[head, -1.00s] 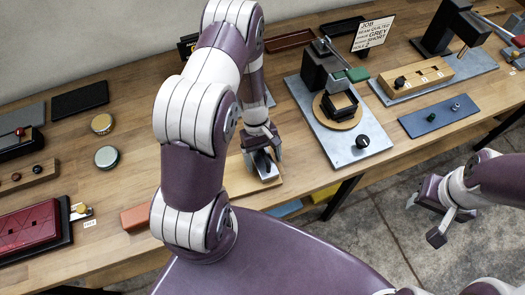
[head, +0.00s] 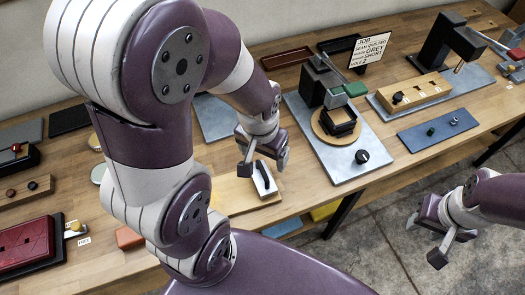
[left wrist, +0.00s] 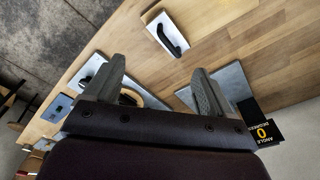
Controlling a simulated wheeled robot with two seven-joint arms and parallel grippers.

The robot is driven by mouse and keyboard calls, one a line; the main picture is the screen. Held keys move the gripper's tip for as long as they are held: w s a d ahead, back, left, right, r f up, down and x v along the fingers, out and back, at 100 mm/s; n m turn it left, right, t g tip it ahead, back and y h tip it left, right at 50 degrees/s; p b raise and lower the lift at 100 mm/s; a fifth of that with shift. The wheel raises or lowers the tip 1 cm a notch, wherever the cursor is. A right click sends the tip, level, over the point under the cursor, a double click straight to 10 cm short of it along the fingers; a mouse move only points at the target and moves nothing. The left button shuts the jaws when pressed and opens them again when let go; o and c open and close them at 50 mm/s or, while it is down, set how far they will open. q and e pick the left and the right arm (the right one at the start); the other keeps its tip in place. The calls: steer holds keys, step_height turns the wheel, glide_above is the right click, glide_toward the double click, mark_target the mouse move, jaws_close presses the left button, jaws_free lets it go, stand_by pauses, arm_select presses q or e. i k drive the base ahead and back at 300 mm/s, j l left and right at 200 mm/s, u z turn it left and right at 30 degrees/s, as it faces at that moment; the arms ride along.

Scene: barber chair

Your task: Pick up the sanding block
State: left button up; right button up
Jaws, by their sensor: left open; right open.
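A white flat block with a black handle, which looks like the sanding block (head: 259,177), lies on a pale wooden board (head: 238,194) near the bench's front edge. It also shows in the left wrist view (left wrist: 158,27), beyond the fingertips. My left gripper (head: 263,160) is open and empty just above and behind the block, apart from it; its spread fingers also show in the left wrist view (left wrist: 158,72). My right gripper (head: 425,238) is open and empty, off the bench over the floor at the right.
A grey plate (head: 348,170) with a black clamp fixture stands right of the block. A blue plate (head: 425,140) lies farther right. An orange block (head: 129,238) and a red case (head: 28,247) sit at the left. My left arm hides part of the bench.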

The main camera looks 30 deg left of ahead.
mark_target(127, 238)
steer(key=k+j, duration=0.35)
steer(key=k+u, duration=0.15)
steer(key=u, duration=2)
